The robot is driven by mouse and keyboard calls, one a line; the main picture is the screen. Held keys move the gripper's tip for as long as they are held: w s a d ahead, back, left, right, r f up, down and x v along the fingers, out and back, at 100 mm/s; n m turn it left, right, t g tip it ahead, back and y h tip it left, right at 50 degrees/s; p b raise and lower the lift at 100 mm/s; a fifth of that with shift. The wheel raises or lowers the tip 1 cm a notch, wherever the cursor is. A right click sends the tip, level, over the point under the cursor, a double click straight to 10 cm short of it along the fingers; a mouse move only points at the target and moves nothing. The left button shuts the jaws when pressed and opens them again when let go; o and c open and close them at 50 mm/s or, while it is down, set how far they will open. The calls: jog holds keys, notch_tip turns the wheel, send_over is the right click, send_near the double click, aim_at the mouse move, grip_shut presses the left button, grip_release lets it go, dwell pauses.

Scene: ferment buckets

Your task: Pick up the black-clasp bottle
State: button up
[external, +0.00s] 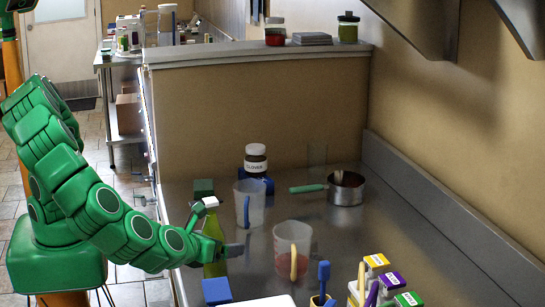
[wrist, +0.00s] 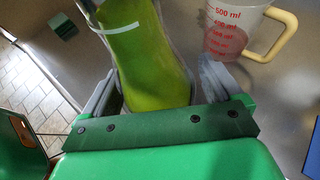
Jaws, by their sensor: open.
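A yellow-green bottle (external: 213,228) stands near the left edge of the steel counter, with a pale piece at its top. No black clasp can be made out on it. My gripper (external: 215,243) is at the bottle, with its fingers on either side. In the wrist view the bottle (wrist: 148,55) fills the space between the fingers of my gripper (wrist: 160,85). The jaws are open around it, and I cannot tell whether either finger touches the glass. The bottle's lower part is partly hidden by my gripper in the external view.
A clear jug with a blue handle (external: 255,207) and a measuring jug with a yellow handle (external: 293,243) stand close to the right. Several coloured-lid boxes stand at the front.

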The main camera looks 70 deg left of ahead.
aim_at(217, 230)
jog(key=c, duration=1.5)
jog(key=shift+r, duration=0.1)
notch_tip(217, 230, up, 3)
jog(key=shift+r, duration=0.15)
jog(key=s+a+r, duration=0.2)
jog(key=s+r, duration=0.1)
jog(key=s+a+r, duration=0.3)
jog(key=s, duration=0.1)
jog(key=s+a+r, duration=0.3)
jog(key=s, duration=0.1)
jog(key=shift+s+r, duration=0.2)
jog(key=shift+r, duration=0.1)
